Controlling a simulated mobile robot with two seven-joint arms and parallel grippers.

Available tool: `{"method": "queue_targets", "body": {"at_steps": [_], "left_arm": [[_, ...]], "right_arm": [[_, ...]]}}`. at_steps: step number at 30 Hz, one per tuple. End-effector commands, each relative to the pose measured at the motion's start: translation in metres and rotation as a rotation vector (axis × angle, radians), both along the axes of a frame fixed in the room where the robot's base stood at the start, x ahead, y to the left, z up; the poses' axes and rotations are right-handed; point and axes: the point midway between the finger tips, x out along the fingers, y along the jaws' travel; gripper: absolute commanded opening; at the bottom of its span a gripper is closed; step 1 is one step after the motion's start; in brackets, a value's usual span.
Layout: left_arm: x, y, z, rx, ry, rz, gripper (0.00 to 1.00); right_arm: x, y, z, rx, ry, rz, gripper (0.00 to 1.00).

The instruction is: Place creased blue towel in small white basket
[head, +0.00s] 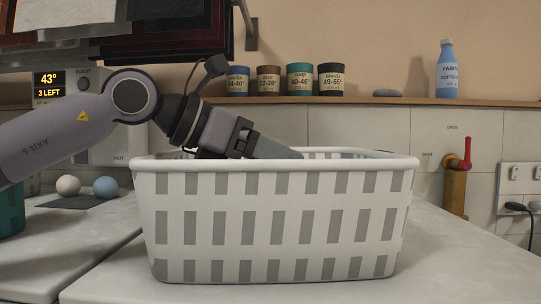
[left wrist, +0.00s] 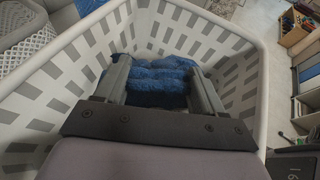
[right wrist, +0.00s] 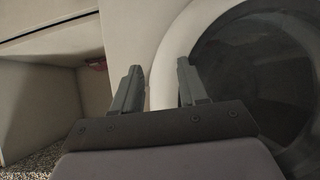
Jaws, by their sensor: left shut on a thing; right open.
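The white basket (head: 275,215) with grey slots stands on the pale counter in the head view. My left arm reaches over its left rim, and the gripper's tips are hidden inside. In the left wrist view the creased blue towel (left wrist: 160,75) is inside the basket (left wrist: 95,40), between the fingers of my left gripper (left wrist: 160,80), which is shut on it. I cannot tell whether the towel touches the basket floor. My right gripper (right wrist: 155,85) is open and empty, low beside a round machine door. It is not in the head view.
A shelf (head: 400,101) behind holds several labelled cups and a blue bottle (head: 447,70). Two balls (head: 105,186) lie on a dark mat at left. A red-handled tap (head: 456,175) is at right. Dark folded cloths hang above the arm. The counter right of the basket is clear.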

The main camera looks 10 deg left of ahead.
Motion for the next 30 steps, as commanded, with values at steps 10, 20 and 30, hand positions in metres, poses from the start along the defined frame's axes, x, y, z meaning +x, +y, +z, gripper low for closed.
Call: {"method": "queue_targets", "body": {"at_steps": [10, 20, 30], "left_arm": [[0.000, 0.000, -0.010, -0.002, -0.002, 0.000, 0.34], [0.000, 0.000, -0.012, 0.000, 0.000, 0.000, 0.94], [0.000, 0.000, -0.007, 0.001, -0.001, 0.000, 0.94]], "right_arm": [[0.001, 0.001, -0.009, 0.004, 0.002, -0.001, 0.43], [0.003, 0.003, -0.007, 0.008, 0.000, 0.004, 0.43], [0.003, 0.003, -0.004, 0.006, -0.001, 0.004, 0.43]]}}
